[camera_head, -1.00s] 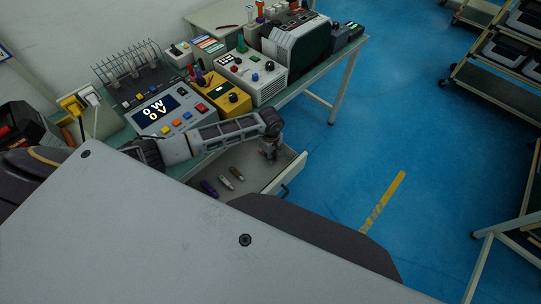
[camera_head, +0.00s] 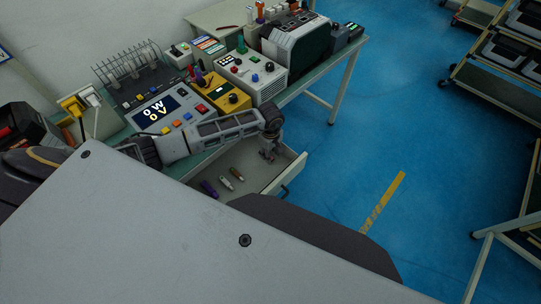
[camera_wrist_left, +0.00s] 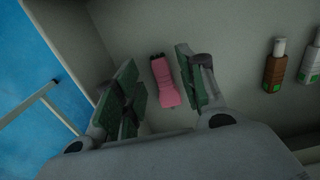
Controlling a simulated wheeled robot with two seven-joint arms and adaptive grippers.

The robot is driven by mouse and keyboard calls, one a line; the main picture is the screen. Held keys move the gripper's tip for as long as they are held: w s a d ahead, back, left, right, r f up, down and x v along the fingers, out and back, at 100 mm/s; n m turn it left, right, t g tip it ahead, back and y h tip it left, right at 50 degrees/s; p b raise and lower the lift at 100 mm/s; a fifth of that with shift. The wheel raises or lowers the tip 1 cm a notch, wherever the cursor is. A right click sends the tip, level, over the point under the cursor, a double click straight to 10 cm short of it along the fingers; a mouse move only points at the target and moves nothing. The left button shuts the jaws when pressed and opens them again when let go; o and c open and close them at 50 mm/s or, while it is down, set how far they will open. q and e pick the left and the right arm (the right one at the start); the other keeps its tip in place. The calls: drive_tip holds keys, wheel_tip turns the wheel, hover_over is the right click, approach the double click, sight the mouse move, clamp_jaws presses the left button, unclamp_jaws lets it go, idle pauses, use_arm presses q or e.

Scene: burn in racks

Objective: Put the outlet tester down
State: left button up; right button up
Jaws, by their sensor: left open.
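The outlet tester looks to be the pink piece (camera_wrist_left: 166,82) with dark prongs in the left wrist view. It lies on the bottom of the open drawer (camera_wrist_left: 232,75), between the spread fingers of my left gripper (camera_wrist_left: 156,88), with a gap on either side. In the head view my left gripper (camera_head: 268,154) points down into the right end of the drawer (camera_head: 270,184). The pink piece is not discernible there. My right gripper is not in view.
A purple item (camera_head: 208,188), a brown one (camera_head: 237,173) and a pale one (camera_head: 225,183) lie in the drawer left of my gripper. Above, the bench holds a meter panel (camera_head: 158,110), a yellow box (camera_head: 224,95) and a white unit (camera_head: 255,75).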

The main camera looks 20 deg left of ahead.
use_arm(q)
wheel_tip(320, 180, up, 10)
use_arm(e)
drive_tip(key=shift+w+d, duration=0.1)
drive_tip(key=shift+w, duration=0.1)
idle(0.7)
